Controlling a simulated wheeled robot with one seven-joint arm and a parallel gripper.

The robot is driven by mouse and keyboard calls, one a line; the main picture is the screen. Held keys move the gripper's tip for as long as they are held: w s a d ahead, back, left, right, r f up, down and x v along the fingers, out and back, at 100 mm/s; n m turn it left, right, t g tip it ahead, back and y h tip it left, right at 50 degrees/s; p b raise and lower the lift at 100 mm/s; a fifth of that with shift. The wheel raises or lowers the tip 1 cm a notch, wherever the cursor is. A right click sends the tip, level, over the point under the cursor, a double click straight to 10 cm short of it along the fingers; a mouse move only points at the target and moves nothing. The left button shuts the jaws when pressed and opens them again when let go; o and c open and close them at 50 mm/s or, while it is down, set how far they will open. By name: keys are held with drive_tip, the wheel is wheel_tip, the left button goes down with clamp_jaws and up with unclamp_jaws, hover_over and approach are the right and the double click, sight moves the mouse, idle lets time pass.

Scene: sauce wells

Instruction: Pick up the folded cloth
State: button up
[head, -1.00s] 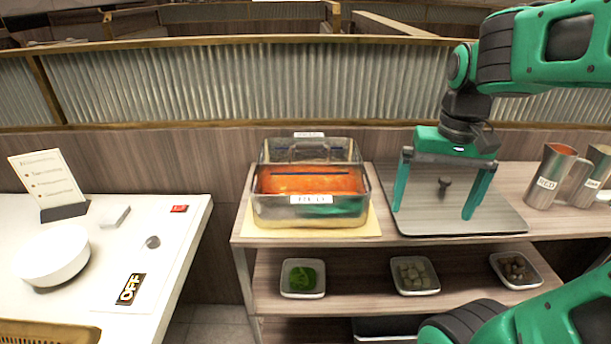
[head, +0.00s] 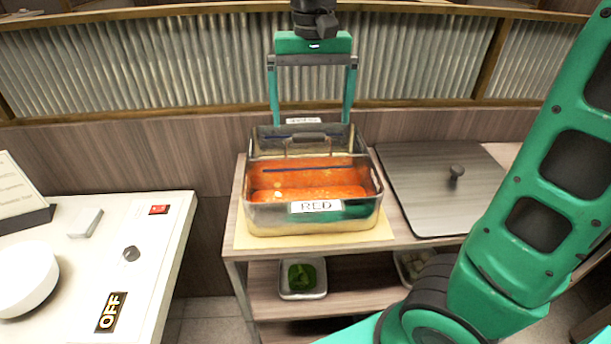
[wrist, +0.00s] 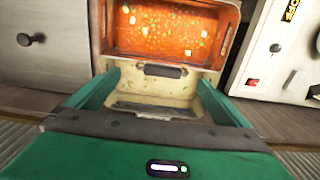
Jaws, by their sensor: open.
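A small pale grey folded piece, which looks like the folded cloth (head: 85,222), lies on the white counter at the left in the head view. It is near the counter's back edge, left of a red switch. My gripper (head: 311,123) is open, its green fingers pointing down at the back of the metal sauce well, far to the right of the cloth. In the wrist view my gripper (wrist: 158,80) has nothing between its fingers, with the well's back compartment beyond them. I cannot make out the cloth clearly in the wrist view.
The well labelled RED (head: 317,207) holds orange-red sauce. A flat lid with a knob (head: 430,205) lies to its right. The white counter (head: 150,230) also bears a white bowl (head: 25,280), a sign stand (head: 22,190), a dark knob and an OFF label. A gap separates counter and shelf.

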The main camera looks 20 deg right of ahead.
sight(309, 134)
drive_tip(key=shift+w+a+f, duration=0.1)
drive_tip(key=shift+a+f, duration=0.05)
drive_tip(key=shift+f, duration=1.4)
drive_tip(key=shift+a+f, duration=0.1)
drive_tip(key=shift+f, duration=1.45)
drive_tip(key=shift+r, duration=0.1)
drive_tip(key=c, duration=1.6)
drive_tip(key=shift+o, duration=0.2)
